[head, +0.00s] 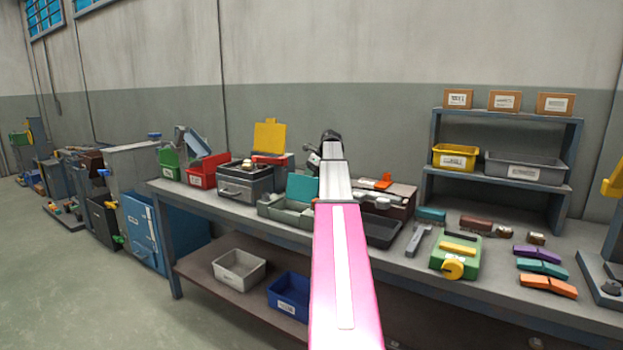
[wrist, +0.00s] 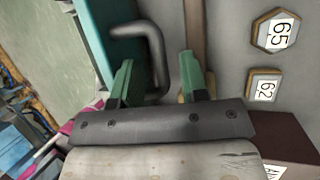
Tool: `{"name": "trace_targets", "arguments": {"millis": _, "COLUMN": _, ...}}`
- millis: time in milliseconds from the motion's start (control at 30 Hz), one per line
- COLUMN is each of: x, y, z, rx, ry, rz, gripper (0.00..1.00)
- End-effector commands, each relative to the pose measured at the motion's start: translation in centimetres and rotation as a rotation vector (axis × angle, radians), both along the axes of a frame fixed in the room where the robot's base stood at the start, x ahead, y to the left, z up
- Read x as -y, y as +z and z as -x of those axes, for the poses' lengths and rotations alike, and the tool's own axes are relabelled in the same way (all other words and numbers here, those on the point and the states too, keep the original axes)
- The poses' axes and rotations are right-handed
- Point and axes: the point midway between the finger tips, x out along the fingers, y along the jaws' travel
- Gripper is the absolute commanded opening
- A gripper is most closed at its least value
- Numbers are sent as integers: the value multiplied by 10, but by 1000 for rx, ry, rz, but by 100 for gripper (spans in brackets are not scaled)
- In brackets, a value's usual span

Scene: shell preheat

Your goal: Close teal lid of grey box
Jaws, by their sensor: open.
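The grey box (head: 283,212) sits on the workbench, left of my arm in the head view. Its teal lid (head: 301,187) stands raised at the back of the box, so the box is open. My gripper (wrist: 156,70) is open in the wrist view. A dark grey bent handle (wrist: 152,45) shows between and just beyond its green fingers, beside a teal panel (wrist: 105,40) that looks like the lid. I cannot tell whether a finger touches the handle. In the head view my arm hides part of the box's right side.
A dark grey box (head: 245,185) stands left of the grey box and a brown case (head: 388,197) right of it. A black tray (head: 381,232) lies in front of the case. A shelf rack (head: 500,122) stands further right. Number plates 65 (wrist: 274,31) and 62 (wrist: 264,85) show in the wrist view.

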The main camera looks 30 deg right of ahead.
Motion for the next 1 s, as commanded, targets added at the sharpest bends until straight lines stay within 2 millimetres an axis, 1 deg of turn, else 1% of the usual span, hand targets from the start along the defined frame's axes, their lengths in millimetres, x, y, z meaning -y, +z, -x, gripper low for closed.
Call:
{"name": "trace_targets", "arguments": {"millis": 267, "x": -1, "y": -1, "z": 0, "rx": 0, "ry": 0, "rz": 0, "gripper": 40}}
{"name": "trace_targets", "arguments": {"millis": 400, "x": -1, "y": -1, "z": 0, "rx": 0, "ry": 0, "rz": 0, "gripper": 0}}
{"name": "trace_targets", "arguments": {"millis": 767, "x": -3, "y": 1, "z": 2, "rx": 13, "ry": -1, "rz": 23, "gripper": 0}}
{"name": "trace_targets", "arguments": {"millis": 1000, "x": -16, "y": 9, "z": 10, "rx": 75, "ry": -1, "rz": 128, "gripper": 0}}
